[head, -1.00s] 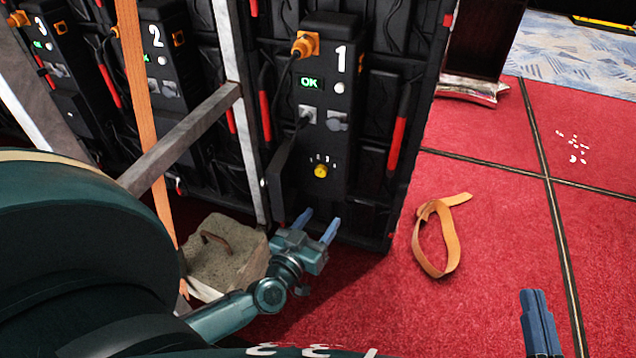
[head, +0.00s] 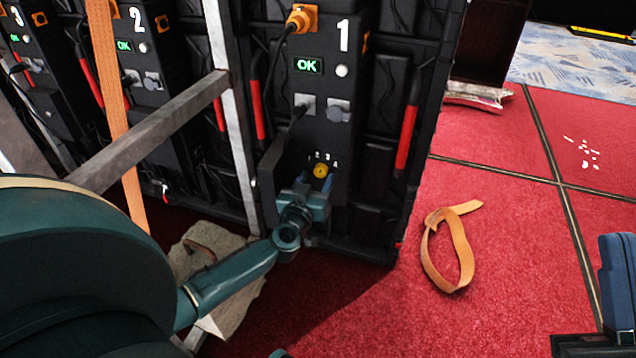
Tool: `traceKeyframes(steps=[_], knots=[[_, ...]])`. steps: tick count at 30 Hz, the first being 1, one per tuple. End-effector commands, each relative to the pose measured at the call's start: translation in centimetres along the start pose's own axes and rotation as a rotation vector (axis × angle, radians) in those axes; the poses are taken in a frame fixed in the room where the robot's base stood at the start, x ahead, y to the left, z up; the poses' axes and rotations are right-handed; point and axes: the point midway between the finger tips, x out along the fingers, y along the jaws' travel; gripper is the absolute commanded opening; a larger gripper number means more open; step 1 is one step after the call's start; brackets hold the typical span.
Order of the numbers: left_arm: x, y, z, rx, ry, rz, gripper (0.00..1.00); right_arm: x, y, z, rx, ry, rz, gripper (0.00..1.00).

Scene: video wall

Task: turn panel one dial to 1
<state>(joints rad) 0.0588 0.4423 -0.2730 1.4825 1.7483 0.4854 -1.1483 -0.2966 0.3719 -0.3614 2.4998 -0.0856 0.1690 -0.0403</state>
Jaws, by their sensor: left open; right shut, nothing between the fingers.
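Panel one (head: 343,95) is the black unit marked with a white 1, upright in the head view. Its yellow dial (head: 320,171) sits low on the unit under a small row of white numbers. Which number the dial points at is too small to tell. My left gripper (head: 316,182) is open just below the dial, its blue fingers on either side of it in the picture. Whether they touch the dial I cannot tell. My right gripper (head: 618,270) is shut and empty at the right edge, far from the panel, partly cut off.
A green OK display (head: 308,66) and cable plugs are above the dial. A grey metal brace (head: 150,132) and an orange strap (head: 119,110) stand left of panel one. An orange strap loop (head: 462,255) lies on the red carpet.

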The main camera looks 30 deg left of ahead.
Motion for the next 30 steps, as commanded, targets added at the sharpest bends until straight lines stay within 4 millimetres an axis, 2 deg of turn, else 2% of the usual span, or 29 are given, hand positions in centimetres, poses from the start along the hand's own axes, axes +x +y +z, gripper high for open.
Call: traceKeyframes(steps=[1, 6, 15, 30], knots=[[0.8, 0.0, 0.2, 0.0, 0.002, 0.0, 0.52, 0.0, 0.0, -0.2, -0.02, 0.03, -0.004, 0.0], [1.9, 0.0, 0.1, 0.0, 0.0, 0.001, 0.52, 0.3, 0.2, -1.0, -0.054, 0.083, -0.009, 0.0], [2.1, 0.0, 0.0, 0.0, -0.001, 0.001, 0.52, 0.4, 0.3, -1.2, -0.059, 0.091, -0.01, 0.0], [2.1, 0.0, 0.0, 0.0, -0.001, 0.001, 0.12, 0.4, 0.3, -1.2, -0.058, 0.091, -0.01, 0.0]])
